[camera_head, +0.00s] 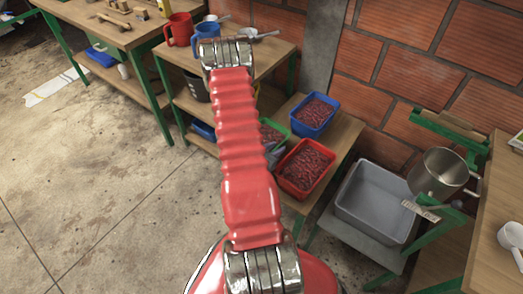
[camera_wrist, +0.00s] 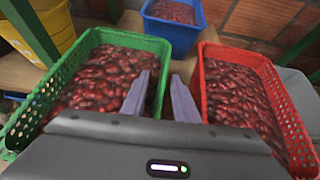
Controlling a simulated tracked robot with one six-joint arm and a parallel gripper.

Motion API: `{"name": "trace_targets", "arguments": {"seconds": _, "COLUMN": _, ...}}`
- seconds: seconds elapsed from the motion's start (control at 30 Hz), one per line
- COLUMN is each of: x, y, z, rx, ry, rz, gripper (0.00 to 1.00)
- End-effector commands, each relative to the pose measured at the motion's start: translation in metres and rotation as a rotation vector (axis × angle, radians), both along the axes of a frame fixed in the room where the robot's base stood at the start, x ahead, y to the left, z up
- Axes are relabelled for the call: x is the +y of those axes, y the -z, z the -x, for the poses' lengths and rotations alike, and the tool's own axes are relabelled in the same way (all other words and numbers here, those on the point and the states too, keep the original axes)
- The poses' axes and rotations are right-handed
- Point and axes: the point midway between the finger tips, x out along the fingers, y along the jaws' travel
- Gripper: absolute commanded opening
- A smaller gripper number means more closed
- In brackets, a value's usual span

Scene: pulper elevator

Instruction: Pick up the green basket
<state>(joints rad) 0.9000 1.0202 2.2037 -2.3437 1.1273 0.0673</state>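The green basket (camera_wrist: 42,100) fills the left of the wrist view and holds many dark red, bean-like cherries. In the head view its green rim (camera_head: 280,129) shows just right of my arm, which hides much of it. My gripper (camera_wrist: 157,92) is open, with its two grey fingers apart. The left finger is over the inside of the basket near its right wall. The right finger is outside that wall, in the gap beside the red basket. The near part of the basket is hidden by my gripper's body. I cannot tell whether the fingers touch the wall.
A red basket (camera_wrist: 291,122) stands close on the right and a blue basket (camera_wrist: 170,33) behind, both filled with cherries. A grey tub (camera_head: 362,217) and metal pot (camera_head: 440,172) are farther right. A brick wall (camera_head: 400,60) is behind.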

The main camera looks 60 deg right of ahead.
Motion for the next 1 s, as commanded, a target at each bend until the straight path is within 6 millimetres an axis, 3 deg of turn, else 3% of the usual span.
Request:
{"name": "trace_targets", "arguments": {"seconds": 0.1, "x": 0.0001, "y": 0.0000, "z": -0.0001, "rx": 0.000, "ry": 0.000, "rz": 0.000, "gripper": 0.26}}
{"name": "trace_targets", "arguments": {"seconds": 0.47, "x": 0.0002, "y": -0.0001, "z": -0.0001, "rx": 0.000, "ry": 0.000, "rz": 0.000, "gripper": 0.01}}
{"name": "trace_targets", "arguments": {"seconds": 1.0, "x": 0.0005, "y": 0.0001, "z": -0.0002, "rx": 0.002, "ry": -0.001, "rz": 0.000, "gripper": 0.00}}
